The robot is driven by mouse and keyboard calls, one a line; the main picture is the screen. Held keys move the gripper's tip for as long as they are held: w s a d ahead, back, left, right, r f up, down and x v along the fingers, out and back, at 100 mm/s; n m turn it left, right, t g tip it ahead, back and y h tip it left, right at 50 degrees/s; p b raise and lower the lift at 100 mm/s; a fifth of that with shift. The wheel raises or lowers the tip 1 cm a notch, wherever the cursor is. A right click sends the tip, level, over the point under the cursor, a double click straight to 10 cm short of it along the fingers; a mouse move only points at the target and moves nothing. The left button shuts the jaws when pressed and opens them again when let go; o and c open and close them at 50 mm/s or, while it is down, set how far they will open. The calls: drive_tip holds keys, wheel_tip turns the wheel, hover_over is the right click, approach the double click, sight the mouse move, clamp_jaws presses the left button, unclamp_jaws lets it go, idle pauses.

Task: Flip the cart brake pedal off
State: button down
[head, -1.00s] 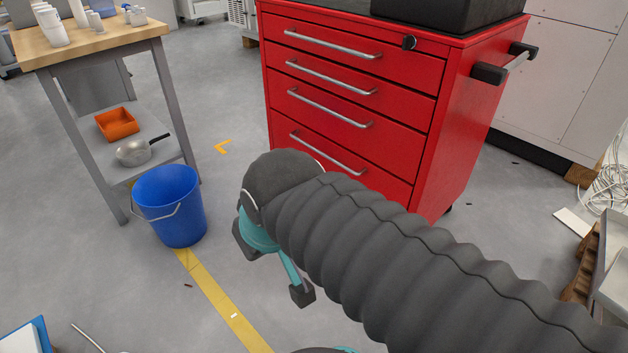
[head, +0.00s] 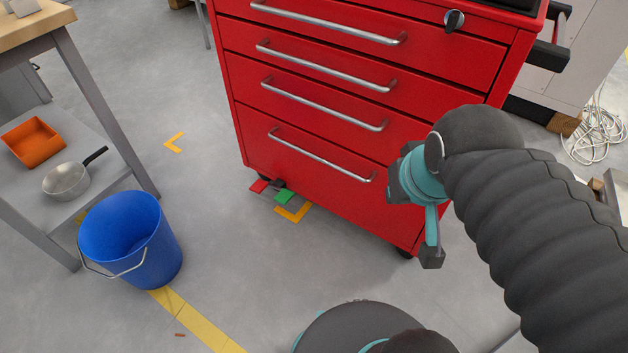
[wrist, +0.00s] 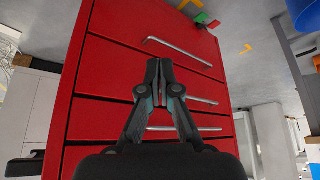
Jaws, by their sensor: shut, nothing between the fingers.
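The red drawer cart (head: 330,115) stands in front of me. At the foot of its left front corner, by a caster, a small red pedal plate (head: 259,186) and a green pedal plate (head: 284,196) stick out low over the floor. The wrist view shows the green plate (wrist: 201,18) and the red plate (wrist: 214,24) at the top, beyond the cart's lower edge. My gripper (head: 431,252) is in front of the cart's right side, well right of the pedal plates. In the wrist view my gripper (wrist: 158,66) is shut and empty, with drawer fronts behind it.
A blue bucket (head: 150,250) stands on the floor to the left, beside a workbench (head: 95,100) with a pan (head: 66,181) and an orange tray (head: 33,142) on its shelf. The floor between bucket and cart is clear. Cables (head: 597,135) lie at the far right.

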drive_tip(key=shift+w, duration=0.1)
drive_tip(key=shift+w, duration=0.1)
drive_tip(key=w+a+f+m+g+h+b, duration=0.15)
drive_tip(key=w+a+f, duration=0.3)
drive_tip(key=w, duration=0.75)
drive_tip(key=w+a+f+m+g, duration=0.1)
drive_tip(key=w+a+f+m, duration=0.3)
drive_tip(key=w, duration=0.8)
drive_tip(key=w+a+f, duration=0.3)
drive_tip(key=a+f, duration=0.2)
drive_tip(key=f, duration=0.3)
drive_tip(key=w+a+f+m+h, duration=0.1)
drive_tip(key=w+a+f, duration=0.3)
drive_tip(key=f, duration=0.5)
drive_tip(key=w+a+f+m+g, duration=0.1)
drive_tip(key=w+a+f, duration=0.2)
drive_tip(key=a+f, duration=0.3)
drive_tip(key=shift+a+b+x, duration=0.25)
drive_tip(key=shift+b+x, duration=0.05)
drive_tip(key=shift+x, duration=0.85)
drive_tip(key=shift+w+f, duration=0.1)
drive_tip(key=shift+w, duration=0.1)
